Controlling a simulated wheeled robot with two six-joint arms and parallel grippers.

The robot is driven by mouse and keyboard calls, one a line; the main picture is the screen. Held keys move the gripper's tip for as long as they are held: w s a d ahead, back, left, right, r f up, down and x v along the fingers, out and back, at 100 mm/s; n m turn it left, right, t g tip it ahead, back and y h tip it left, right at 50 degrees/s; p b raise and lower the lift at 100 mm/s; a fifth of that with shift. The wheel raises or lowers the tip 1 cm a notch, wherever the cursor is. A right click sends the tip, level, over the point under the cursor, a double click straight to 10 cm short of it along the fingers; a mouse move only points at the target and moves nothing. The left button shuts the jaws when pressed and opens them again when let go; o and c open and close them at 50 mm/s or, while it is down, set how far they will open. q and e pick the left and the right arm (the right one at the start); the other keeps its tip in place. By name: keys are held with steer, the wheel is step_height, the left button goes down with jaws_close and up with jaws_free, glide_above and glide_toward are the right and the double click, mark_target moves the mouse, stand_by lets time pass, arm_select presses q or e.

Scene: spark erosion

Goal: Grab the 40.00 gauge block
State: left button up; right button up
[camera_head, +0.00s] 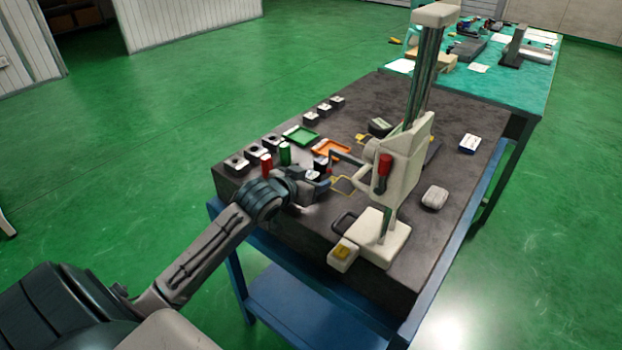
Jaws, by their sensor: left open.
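Several small dark blocks with pale tops stand along the left edge of the dark tabletop, one group at the near left (236,163) and one farther back (324,109). Their markings are too small to read, so I cannot tell which is the 40.00 gauge block. My left gripper (325,182) is open low over the table, left of the cream stand. A dark block with a pale face (320,163) shows right beside its fingers, partly hidden; I cannot tell whether they touch. My right gripper is not in view.
A cream height stand (384,238) with a tall column rises right of my gripper. Red (266,165) and green (285,154) cylinders stand close to my wrist. Green (301,135) and orange (331,149) trays lie behind.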

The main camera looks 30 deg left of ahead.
arm_select(q)
jaws_close()
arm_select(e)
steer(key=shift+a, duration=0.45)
